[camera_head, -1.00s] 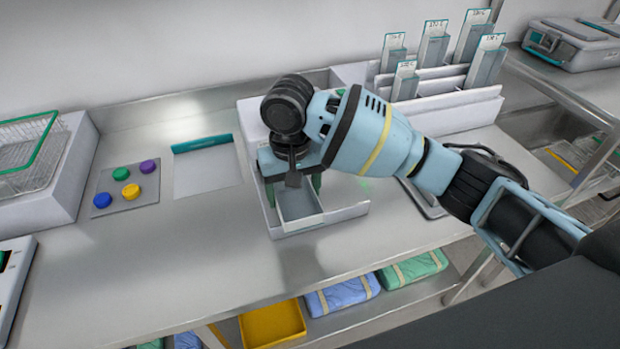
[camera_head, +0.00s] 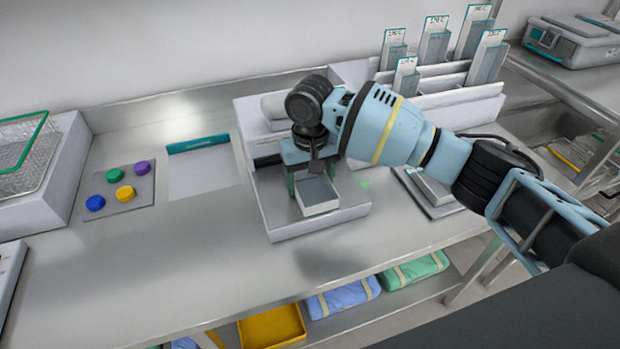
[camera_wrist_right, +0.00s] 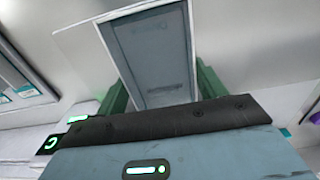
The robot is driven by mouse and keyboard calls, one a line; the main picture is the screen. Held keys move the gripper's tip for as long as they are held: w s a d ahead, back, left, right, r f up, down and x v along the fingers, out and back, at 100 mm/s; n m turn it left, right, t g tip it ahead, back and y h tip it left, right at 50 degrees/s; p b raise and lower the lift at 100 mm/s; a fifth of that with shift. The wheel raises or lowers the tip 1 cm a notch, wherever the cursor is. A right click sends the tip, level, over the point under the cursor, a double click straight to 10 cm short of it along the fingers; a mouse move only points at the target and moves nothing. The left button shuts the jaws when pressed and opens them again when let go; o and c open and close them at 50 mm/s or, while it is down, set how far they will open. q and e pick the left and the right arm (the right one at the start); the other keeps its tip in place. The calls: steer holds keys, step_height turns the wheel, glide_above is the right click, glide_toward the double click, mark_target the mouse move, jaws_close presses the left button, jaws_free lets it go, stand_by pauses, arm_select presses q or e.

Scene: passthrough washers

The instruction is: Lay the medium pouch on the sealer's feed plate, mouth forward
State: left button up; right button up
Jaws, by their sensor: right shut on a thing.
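My right gripper (camera_head: 308,180) is shut on a pale grey pouch (camera_head: 318,198) with a white edge. The pouch is over the white feed plate (camera_head: 280,222) of the sealer (camera_head: 257,112). It projects from the fingers toward the front of the plate. I cannot tell whether it touches the plate. In the right wrist view the pouch (camera_wrist_right: 152,50) extends away between the green fingers, with faint print that I cannot read. My gripper and wrist hide part of the sealer and the back of the plate. My left gripper is not in view.
A white rack (camera_head: 455,110) with several labelled pouches stands behind my right arm. Left of the sealer are a white sheet with a teal strip (camera_head: 200,143), a plate with coloured buttons (camera_head: 122,190) and a wire basket (camera_head: 25,155). The front bench is clear.

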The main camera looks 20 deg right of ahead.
mark_target(310, 179)
steer(key=shift+f, duration=0.1)
steer(key=o, duration=1)
step_height(310, 179, up, 12)
steer(key=p, duration=0.1)
